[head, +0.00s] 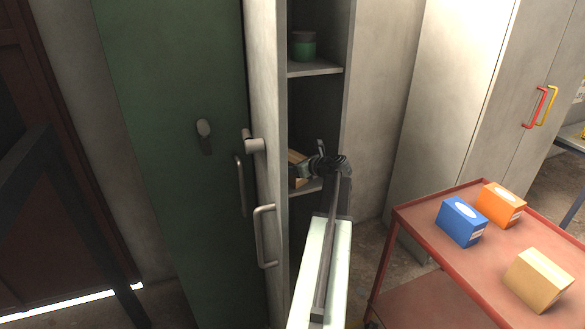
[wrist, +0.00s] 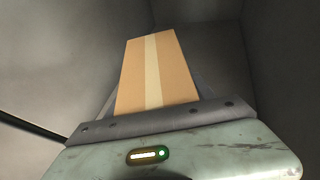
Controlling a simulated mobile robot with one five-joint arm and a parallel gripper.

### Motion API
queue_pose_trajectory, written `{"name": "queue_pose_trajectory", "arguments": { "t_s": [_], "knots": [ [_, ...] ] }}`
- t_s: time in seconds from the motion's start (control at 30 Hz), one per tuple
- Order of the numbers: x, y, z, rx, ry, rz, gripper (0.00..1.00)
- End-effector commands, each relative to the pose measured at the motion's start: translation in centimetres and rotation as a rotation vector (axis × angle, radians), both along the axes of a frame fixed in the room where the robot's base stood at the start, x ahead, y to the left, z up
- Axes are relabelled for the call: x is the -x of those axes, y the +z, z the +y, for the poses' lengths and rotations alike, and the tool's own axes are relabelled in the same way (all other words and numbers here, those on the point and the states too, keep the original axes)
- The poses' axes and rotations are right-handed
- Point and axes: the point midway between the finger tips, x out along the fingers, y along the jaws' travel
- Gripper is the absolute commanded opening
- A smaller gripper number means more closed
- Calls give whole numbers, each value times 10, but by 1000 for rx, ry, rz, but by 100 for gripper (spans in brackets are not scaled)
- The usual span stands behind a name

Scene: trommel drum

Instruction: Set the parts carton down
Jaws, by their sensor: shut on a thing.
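The parts carton (wrist: 134,80) is a tan box with a pale tape stripe. In the wrist view it stands out from between the fingers of my gripper (wrist: 155,100), with grey walls around it. In the head view my gripper (head: 310,168) reaches into the open cabinet and is shut on the carton (head: 294,167). The carton is at the height of the cabinet's lower visible shelf (head: 309,188). My gripper and arm hide part of it. I cannot tell whether the carton touches the shelf.
A green tin (head: 304,47) stands on the upper shelf (head: 315,69). The cabinet's open door (head: 266,80) is close left of my arm. A red cart (head: 430,243) at the right carries blue (head: 461,222), orange (head: 500,205) and tan (head: 538,280) boxes. A pale cabinet (head: 445,110) stands behind it.

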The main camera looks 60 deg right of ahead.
Motion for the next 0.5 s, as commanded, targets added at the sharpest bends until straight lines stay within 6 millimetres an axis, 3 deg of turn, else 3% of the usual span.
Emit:
{"name": "queue_pose_trajectory", "arguments": {
  "t_s": [0.07, 0.1, 0.13, 0.5],
  "knots": [
    [0, -4, 0, -1, 0, -1, 2],
    [0, -2, 0, 0, 0, 0, 73],
    [0, -2, 0, 0, 0, 0, 81],
    [1, 3, -1, 0, -1, 0, 84]
  ]
}}
